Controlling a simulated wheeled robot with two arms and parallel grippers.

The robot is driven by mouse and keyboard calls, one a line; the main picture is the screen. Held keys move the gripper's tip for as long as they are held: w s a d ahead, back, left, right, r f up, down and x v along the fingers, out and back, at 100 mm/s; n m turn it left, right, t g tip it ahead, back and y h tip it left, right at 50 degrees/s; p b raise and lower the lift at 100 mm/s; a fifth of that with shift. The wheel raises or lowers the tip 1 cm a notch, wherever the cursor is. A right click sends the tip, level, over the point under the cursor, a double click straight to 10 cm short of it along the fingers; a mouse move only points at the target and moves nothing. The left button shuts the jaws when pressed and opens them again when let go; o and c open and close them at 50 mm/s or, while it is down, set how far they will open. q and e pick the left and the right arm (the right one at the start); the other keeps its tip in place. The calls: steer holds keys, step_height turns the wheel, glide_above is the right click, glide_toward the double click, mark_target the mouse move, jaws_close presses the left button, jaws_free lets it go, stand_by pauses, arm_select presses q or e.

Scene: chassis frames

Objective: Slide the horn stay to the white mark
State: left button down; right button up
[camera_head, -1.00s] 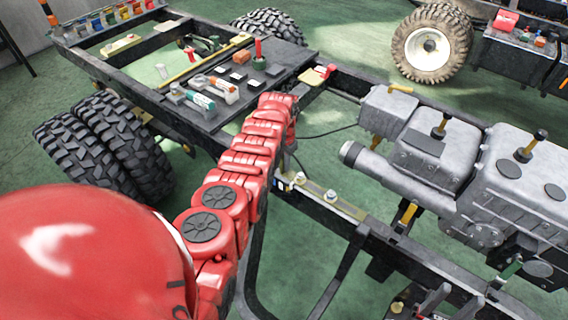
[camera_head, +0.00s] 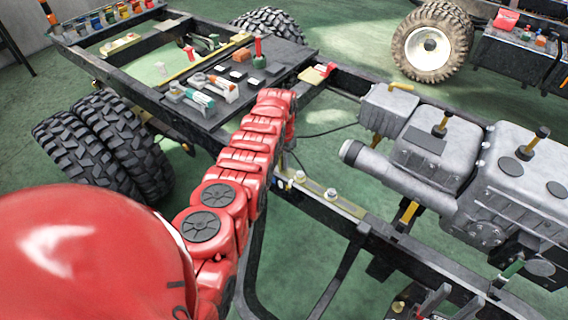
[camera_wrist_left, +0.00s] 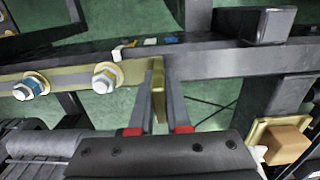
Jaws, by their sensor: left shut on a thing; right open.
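The horn stay is a brass-coloured strip with two bolts, lying along the dark chassis rail (camera_head: 385,236) in the head view (camera_head: 345,205). In the left wrist view the horn stay (camera_wrist_left: 62,79) runs in from the left and ends in an upright tab. My left gripper (camera_wrist_left: 158,78) is shut on that tab, one grey finger on each side. In the head view my red left arm hides it. A small white mark (camera_wrist_left: 117,52) shows on the rail beside the stay, left of the tab. My right gripper (camera_head: 452,298) is open and apart from the stay, at the bottom right.
A grey engine and gearbox (camera_head: 440,150) stand right of the rail. A black panel with tools and small parts (camera_head: 225,110) lies behind my left arm. A brown block (camera_wrist_left: 283,143) sits at the right in the wrist view. Green floor shows below.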

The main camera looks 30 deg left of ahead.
arm_select(q)
steer(key=a+b, duration=0.1)
steer(key=b, duration=0.1)
steer(key=a+b, duration=0.1)
steer(key=b, duration=0.2)
steer(key=a+b, duration=0.2)
steer(key=shift+w+f+b, duration=0.3)
steer(key=shift+w, duration=0.1)
steer(key=shift+a+r, duration=0.1)
steer(key=shift+r, duration=0.05)
steer(key=shift+s+r, duration=0.1)
steer(key=shift+r, duration=0.05)
steer(key=c, duration=0.9)
jaws_free()
